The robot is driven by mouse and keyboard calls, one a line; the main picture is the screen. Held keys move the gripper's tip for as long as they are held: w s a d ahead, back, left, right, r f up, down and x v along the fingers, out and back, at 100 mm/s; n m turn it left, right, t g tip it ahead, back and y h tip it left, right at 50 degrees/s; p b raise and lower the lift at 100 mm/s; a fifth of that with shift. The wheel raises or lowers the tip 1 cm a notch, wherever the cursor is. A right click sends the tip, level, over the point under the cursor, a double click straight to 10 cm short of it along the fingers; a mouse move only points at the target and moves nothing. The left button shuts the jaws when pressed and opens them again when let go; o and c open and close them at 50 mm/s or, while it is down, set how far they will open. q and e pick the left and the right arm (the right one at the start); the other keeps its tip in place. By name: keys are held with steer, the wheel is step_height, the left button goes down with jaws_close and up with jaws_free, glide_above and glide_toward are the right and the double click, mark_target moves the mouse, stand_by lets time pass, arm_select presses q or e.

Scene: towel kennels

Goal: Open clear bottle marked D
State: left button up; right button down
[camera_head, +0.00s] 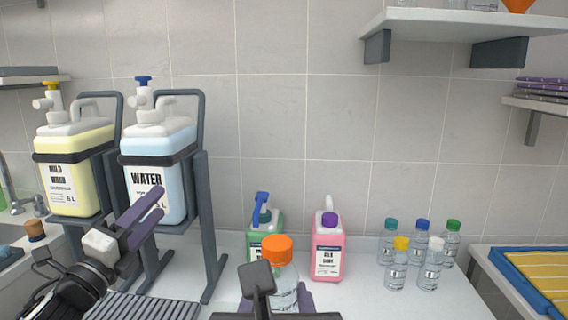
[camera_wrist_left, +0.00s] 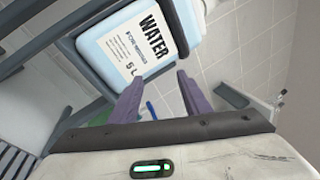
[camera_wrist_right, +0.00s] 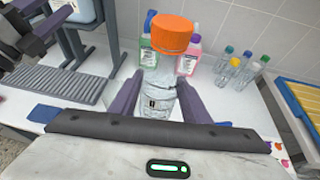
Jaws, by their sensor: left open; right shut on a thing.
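A clear bottle with an orange cap (camera_head: 278,249) is upright in front of me, its cap on. It also shows in the right wrist view, where its clear body (camera_wrist_right: 158,78) carries a small dark mark whose letter I cannot read. My right gripper (camera_wrist_right: 160,100) is shut on the bottle's body, below the cap. My left gripper (camera_head: 150,211) is open and empty, in front of the water jug at the left, well apart from the orange cap. Its two purple fingers (camera_wrist_left: 160,92) stand wide apart in the left wrist view.
A WATER jug (camera_head: 158,170) and a MILD WASH jug (camera_head: 75,165) sit on dark stands at the left. Green (camera_head: 264,222) and pink (camera_head: 328,250) bottles stand behind the held bottle. Several small capped bottles (camera_head: 397,265) stand at the right, beside a blue tray (camera_head: 510,268).

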arm_select(q)
steer(key=s+d+r+m+g+h, duration=0.3)
steer(key=d+r+m+g+h, duration=0.2)
steer(key=d+m, duration=0.5)
steer(key=s+d+r+m+g+h, duration=0.2)
steer(key=d+r+m+g+h, duration=0.35)
steer(key=d+m, duration=0.35)
steer(key=s+d+r+m+g+h, duration=0.3)
steer(key=d+r+m+g+h, duration=0.25)
steer(key=d+m, duration=0.45)
steer(key=s+d+f+m+g+y, duration=0.3)
steer(key=s+d+m+g+y, duration=0.55)
steer(key=m, duration=0.65)
step_height(320, 180, up, 2)
steer(key=m+t+y, duration=0.5)
steer(key=m+y, duration=0.3)
steer(key=y, duration=0.6)
glide_above(283, 241)
steer(key=shift+d+r+g, duration=0.1)
steer(key=shift+r+g, duration=0.05)
steer(key=shift+g, duration=0.1)
steer(key=shift+f, duration=3.9)
steer(key=shift+c, duration=0.4)
